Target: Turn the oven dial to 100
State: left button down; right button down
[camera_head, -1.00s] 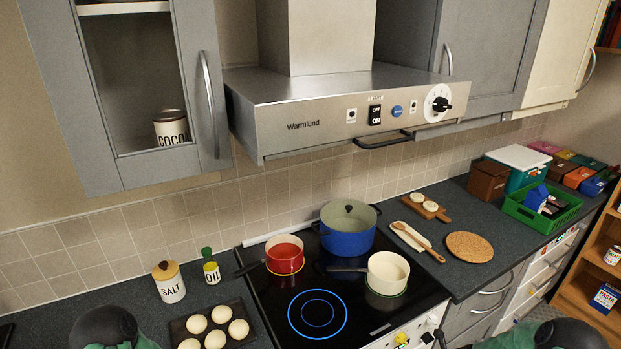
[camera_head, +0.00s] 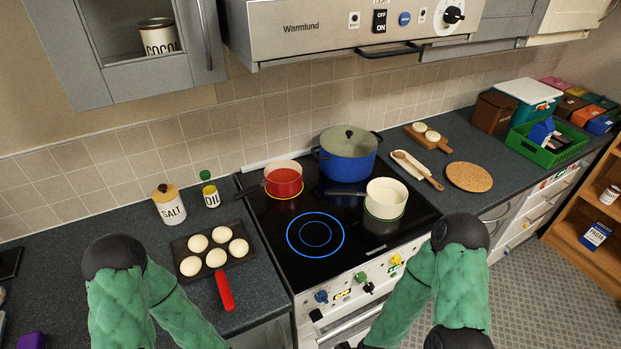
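The stove's front panel (camera_head: 338,308) shows at the bottom centre, below the black hob. It carries several knobs, among them a blue knob (camera_head: 321,296), a green knob (camera_head: 360,277), a black knob (camera_head: 368,288) and a yellow knob (camera_head: 396,260). I cannot tell which is the oven dial or read any number there. My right arm hides part of the panel's right side. Both my arms, in green padding, reach in from the bottom edge. Neither gripper's fingers can be made out; they lie outside the picture.
On the hob (camera_head: 270,215) stand a red pot (camera_head: 284,184), a blue pot (camera_head: 348,165) and a cream pan (camera_head: 386,198). A tray with a red handle (camera_head: 225,291) lies left of it. The range hood (camera_head: 330,36) hangs above, with its own dial (camera_head: 454,14).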

aim_at(316, 316)
jog(key=k+l, duration=0.1)
jog(key=l, duration=0.2)
jog(key=k+l+u, duration=0.1)
jog(key=l, duration=0.25)
jog(key=k+l+u, duration=0.1)
jog(key=l, duration=0.2)
jog(key=k+l, duration=0.15)
jog(key=l, duration=0.15)
